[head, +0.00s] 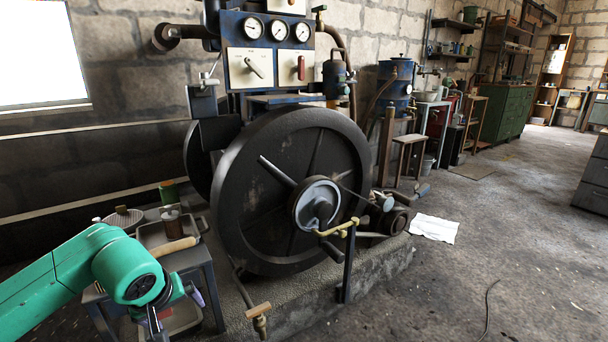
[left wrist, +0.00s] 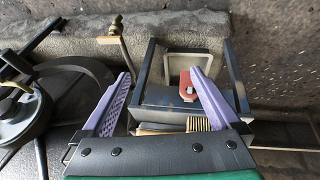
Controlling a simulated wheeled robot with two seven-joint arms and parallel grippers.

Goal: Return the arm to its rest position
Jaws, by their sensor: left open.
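My green left arm reaches in from the lower left in the head view. Its gripper (head: 178,310) hangs low beside a small side table (head: 205,268), partly cut off by the bottom edge. In the left wrist view the two purple fingers of the left gripper (left wrist: 160,78) are spread apart with nothing between them. Beyond them is the table's frame (left wrist: 238,75), with a red item (left wrist: 190,80) in a pale tray below. My right gripper is in neither view.
The large black flywheel (head: 262,230) with its grey pulley (head: 318,203) stands right of my arm on a stone base (head: 385,265). A brass-ended lever (head: 258,310) sticks out low near the gripper. A white paper (head: 434,227) lies on open floor at the right.

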